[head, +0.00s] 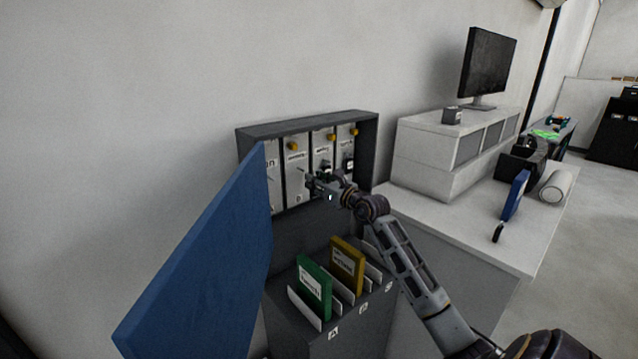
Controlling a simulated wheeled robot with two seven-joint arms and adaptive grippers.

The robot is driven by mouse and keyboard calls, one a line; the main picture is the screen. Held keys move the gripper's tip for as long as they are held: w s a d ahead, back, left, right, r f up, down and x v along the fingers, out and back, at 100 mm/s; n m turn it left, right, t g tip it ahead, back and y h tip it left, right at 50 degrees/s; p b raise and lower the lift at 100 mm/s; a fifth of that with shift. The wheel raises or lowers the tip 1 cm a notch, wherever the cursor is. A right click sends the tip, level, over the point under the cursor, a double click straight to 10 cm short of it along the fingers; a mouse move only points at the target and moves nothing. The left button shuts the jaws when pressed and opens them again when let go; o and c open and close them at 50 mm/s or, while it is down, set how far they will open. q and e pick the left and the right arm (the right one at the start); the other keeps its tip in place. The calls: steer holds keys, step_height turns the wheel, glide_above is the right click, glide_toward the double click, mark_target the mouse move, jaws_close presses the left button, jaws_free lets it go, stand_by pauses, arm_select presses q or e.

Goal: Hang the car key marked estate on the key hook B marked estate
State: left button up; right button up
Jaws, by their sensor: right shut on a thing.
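A dark key cabinet (308,125) stands against the wall with its blue door (215,260) swung open. Inside are pale panels with small labels and yellow hooks, including a middle hook (331,137), a left hook (293,146) and a right hook (354,132). The label words are too small to read surely, so I cannot tell which is estate. My right gripper (311,182) is at the cabinet front, below the middle label, shut on a small car key that is mostly hidden by the fingers. A dark item (348,165) shows below the right hook. My left gripper is not in view.
Below the cabinet, a dark lettered rack holds a green folder (314,287) and a yellow folder (347,264). The open blue door blocks the left side. At the right, a white counter (450,215) carries a blue item (515,195) and a white roll (553,186).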

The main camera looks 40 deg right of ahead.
mark_target(297, 175)
steer(key=shift+w+a+f+b, duration=0.15)
steer(key=shift+w+b, duration=0.2)
steer(key=shift+w, duration=1.45)
steer(key=shift+w+a+f+b, duration=0.15)
steer(key=shift+w+b, duration=0.15)
steer(key=shift+w, duration=1.5)
steer(key=shift+w+f, duration=0.15)
steer(key=shift+w, duration=0.15)
steer(key=shift+f, duration=0.15)
steer(key=o, duration=0.9)
steer(key=shift+o, duration=0.8)
steer(key=shift+w+a+f, duration=0.1)
steer(key=shift+w+f, duration=0.05)
steer(key=shift+w, duration=0.1)
steer(key=shift+s+f, duration=0.1)
steer(key=shift+s, duration=0.15)
